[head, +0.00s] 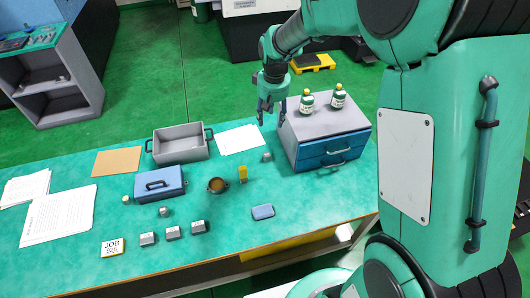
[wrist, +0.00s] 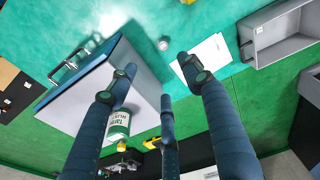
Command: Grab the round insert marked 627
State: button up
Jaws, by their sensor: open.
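Small grey pieces lie on the green table; their markings are too small to read, so I cannot tell which is 627. Two look round: one (head: 126,198) left of the blue lidded box and one (head: 165,211) in front of it. Another small grey piece (head: 267,157) lies near the drawer unit; a small round piece (wrist: 163,44) shows near the top of the wrist view. My gripper (head: 271,114) is open and empty, raised above the table's back edge beside the drawer unit. Its spread fingers (wrist: 160,80) also show in the wrist view.
The grey-blue drawer unit (head: 310,150) carries two green bottles (head: 307,102) (head: 338,96). A grey open bin (head: 180,149), blue lidded box (head: 157,188), brown bowl (head: 217,185), yellow item (head: 243,174) and several grey blocks (head: 172,232) share the table. White paper (head: 239,139) lies flat.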

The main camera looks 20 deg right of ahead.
jog(key=g, duration=0.1)
send_over(267, 154)
notch_tip(267, 154, down, 17)
jog(key=shift+s+a+n, duration=0.15)
jog(key=shift+s+n, duration=0.1)
jog(key=shift+n, duration=0.15)
jog(key=shift+f+b, duration=0.35)
jog(key=shift+f, duration=3.95)
jog(key=shift+f, duration=0.45)
jog(key=shift+w+f+b, duration=0.15)
jog(key=shift+f+b, duration=0.3)
jog(key=shift+f, duration=1.7)
grip_shut()
